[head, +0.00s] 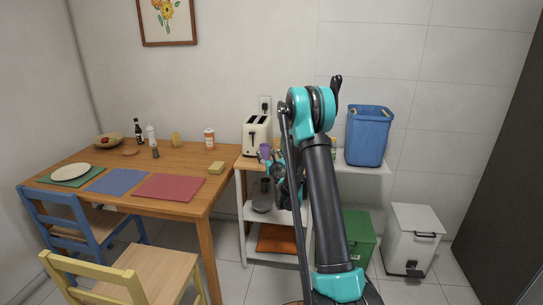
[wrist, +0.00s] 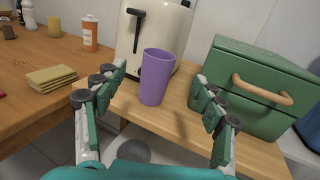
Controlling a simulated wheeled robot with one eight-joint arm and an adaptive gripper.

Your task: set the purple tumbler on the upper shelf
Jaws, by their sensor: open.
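The purple tumbler (wrist: 157,78) stands upright on the wooden top (wrist: 180,112) of a white shelf unit, in front of a cream toaster. It is small in the head view (head: 265,151), close to my arm. My gripper (wrist: 159,80) is open and empty, its two fingers spread left and right of the tumbler in the wrist view, with a visible gap on each side. I cannot tell whether the tumbler is between the fingertips or just beyond them. Below the top, the unit has a middle shelf (head: 252,214) with grey dishware (head: 262,198).
The cream toaster (wrist: 152,35) is close behind the tumbler. A green box with a wooden handle (wrist: 250,85) stands to its right. A blue bin (head: 368,135) stands farther right.

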